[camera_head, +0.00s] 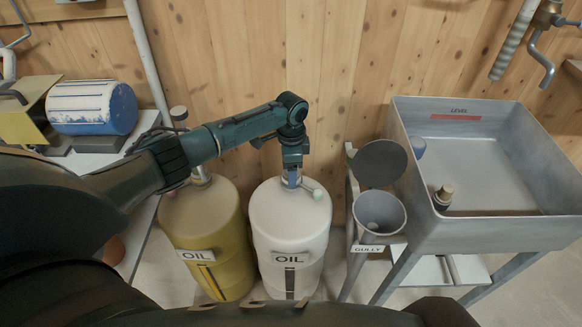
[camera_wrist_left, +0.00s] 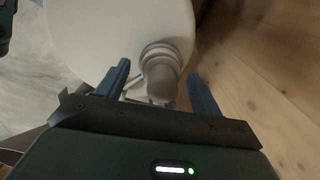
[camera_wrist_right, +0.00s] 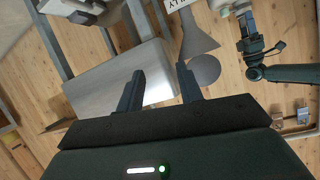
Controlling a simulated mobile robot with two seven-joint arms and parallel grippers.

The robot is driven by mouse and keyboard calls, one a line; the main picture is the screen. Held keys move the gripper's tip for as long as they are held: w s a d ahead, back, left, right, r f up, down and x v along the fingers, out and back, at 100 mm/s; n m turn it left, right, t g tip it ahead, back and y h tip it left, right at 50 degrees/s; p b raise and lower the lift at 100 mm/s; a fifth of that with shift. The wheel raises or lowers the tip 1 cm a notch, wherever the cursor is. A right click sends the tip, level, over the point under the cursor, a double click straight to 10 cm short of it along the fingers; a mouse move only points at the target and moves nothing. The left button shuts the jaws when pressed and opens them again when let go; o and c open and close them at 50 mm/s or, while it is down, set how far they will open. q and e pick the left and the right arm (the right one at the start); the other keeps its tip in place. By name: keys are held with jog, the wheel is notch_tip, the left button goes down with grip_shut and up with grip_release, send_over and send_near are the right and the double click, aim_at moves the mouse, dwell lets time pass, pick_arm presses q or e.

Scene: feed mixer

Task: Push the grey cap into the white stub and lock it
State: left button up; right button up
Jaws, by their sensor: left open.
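The white oil can (camera_head: 290,235) stands upright in the middle of the head view. In the left wrist view, a pale ringed stub (camera_wrist_left: 162,52) rises from its top and a greyish rounded cap (camera_wrist_left: 159,80) sits in line with it. I cannot tell whether the cap is fully seated or locked. My left gripper (camera_head: 291,180) points down over the can top. Its open fingers (camera_wrist_left: 160,88) stand on both sides of the cap, with gaps visible. My right gripper (camera_wrist_right: 158,88) is open and empty in its wrist view; the head view does not show its fingers.
A yellow oil can (camera_head: 205,240) stands close left of the white one. A gully cup (camera_head: 378,232) with a round plate (camera_head: 380,163) and a grey sink (camera_head: 490,235) stand to the right. A blue-white drum (camera_head: 92,107) lies on the left bench. A wooden wall is behind.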

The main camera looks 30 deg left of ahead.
pick_arm(q)
notch_tip(320, 180, up, 13)
jog(key=p, duration=0.1)
jog(key=shift+p, duration=0.35)
